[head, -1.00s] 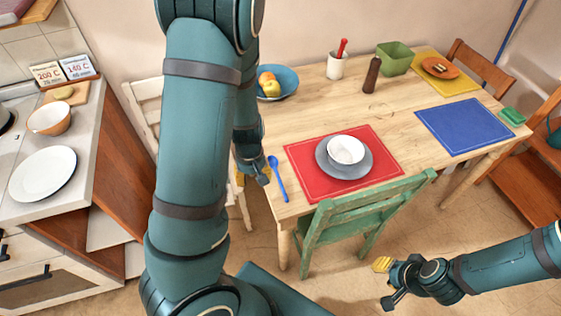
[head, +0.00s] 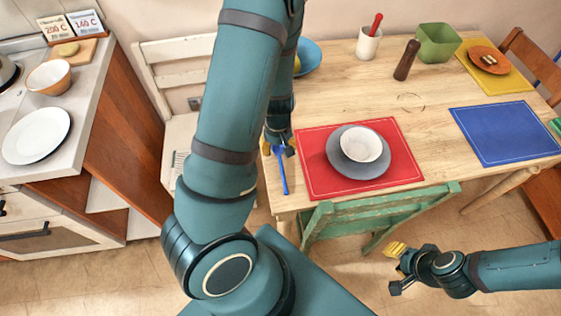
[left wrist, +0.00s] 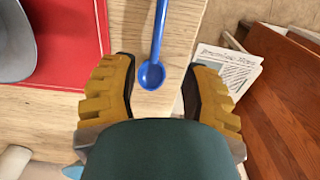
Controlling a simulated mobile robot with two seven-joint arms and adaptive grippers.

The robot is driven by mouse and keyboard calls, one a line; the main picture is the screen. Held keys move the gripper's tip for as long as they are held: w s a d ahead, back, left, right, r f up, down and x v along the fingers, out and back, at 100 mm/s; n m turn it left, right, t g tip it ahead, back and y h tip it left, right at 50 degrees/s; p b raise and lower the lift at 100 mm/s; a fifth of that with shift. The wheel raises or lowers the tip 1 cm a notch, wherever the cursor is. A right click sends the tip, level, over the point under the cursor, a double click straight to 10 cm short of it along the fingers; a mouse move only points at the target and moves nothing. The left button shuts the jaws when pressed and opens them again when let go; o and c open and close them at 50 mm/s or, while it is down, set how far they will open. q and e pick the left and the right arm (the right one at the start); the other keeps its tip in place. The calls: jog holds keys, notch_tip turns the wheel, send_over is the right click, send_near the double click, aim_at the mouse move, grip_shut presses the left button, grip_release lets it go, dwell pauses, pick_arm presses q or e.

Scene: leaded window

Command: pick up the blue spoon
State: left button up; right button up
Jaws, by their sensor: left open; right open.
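The blue spoon (head: 283,172) lies on the wooden table (head: 340,90) near its left edge, left of the red placemat (head: 398,177). In the left wrist view its bowl (left wrist: 152,76) is between the two yellow fingers of my left gripper (left wrist: 157,85), with the handle running away from the gripper. The fingers are open and apart from the spoon. In the head view my left gripper (head: 277,146) is over the spoon's bowl end and partly hides it. My right gripper (head: 396,268) is open and empty, low in front of the table by the green chair.
A grey plate (head: 345,170) with a white bowl (head: 361,144) sits on the red placemat. A green chair (head: 375,208) stands at the front edge. A white chair (head: 180,49) with a newspaper (left wrist: 223,68) on it stands left of the table.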

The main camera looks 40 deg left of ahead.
aim_at(280, 158)
pick_arm(q)
jog(key=shift+f, duration=0.85)
jog(key=f+b, duration=0.1)
jog(key=f, duration=0.2)
jog(key=f+b, duration=0.1)
jog(key=f, duration=0.1)
jog(key=shift+w+b, duration=0.3)
jog(key=shift+d+r, duration=0.1)
grip_shut()
